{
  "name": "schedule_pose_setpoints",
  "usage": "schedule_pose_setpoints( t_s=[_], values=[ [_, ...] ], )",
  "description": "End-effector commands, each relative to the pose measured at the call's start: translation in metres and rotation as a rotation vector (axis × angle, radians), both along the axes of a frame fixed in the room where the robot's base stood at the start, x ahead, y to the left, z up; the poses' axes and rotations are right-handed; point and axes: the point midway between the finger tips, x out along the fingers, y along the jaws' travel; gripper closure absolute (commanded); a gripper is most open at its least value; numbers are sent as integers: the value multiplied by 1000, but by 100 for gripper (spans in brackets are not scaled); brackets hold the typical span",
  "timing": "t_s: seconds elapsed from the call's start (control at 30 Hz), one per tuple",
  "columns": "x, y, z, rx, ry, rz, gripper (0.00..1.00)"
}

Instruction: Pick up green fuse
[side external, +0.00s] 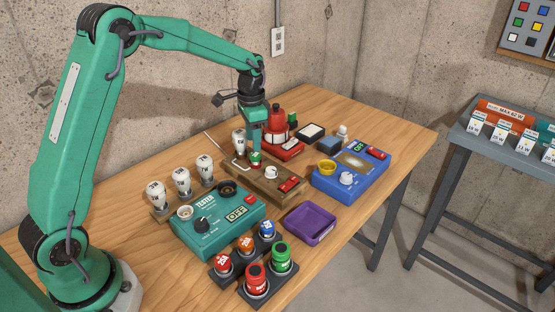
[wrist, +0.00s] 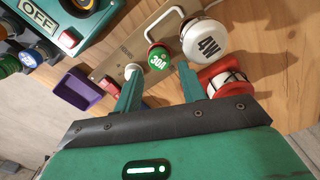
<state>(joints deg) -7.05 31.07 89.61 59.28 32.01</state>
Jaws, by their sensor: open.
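The green fuse (wrist: 158,60), marked 30A, stands on a wooden board (side external: 266,190) beside a white 4W bulb. In the side view the green fuse (side external: 255,158) shows just below my gripper (side external: 257,145), partly hidden by it. In the wrist view my gripper (wrist: 159,78) is open, with one finger on each side and the fuse just beyond the gap between the tips. Nothing is held. I cannot tell whether the fingers touch the fuse.
A red bottle (side external: 277,119) stands close behind my gripper. A teal tester (side external: 225,230) and a purple tray (side external: 310,222) are in front. A blue panel (side external: 352,172) is to the right. Red, orange and blue fuses stand in a dark rack near the front.

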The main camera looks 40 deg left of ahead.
Motion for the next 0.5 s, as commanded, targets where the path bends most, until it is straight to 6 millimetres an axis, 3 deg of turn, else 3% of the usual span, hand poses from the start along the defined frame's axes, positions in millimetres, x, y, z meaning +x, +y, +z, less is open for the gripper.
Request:
schedule_pose_setpoints(
  t_s=[0.3, 0.5],
  values=[
    [1, -3, -35, -1, 4, 0, 59],
    [1, -3, -47, 0, 1, 0, 59]
  ],
)
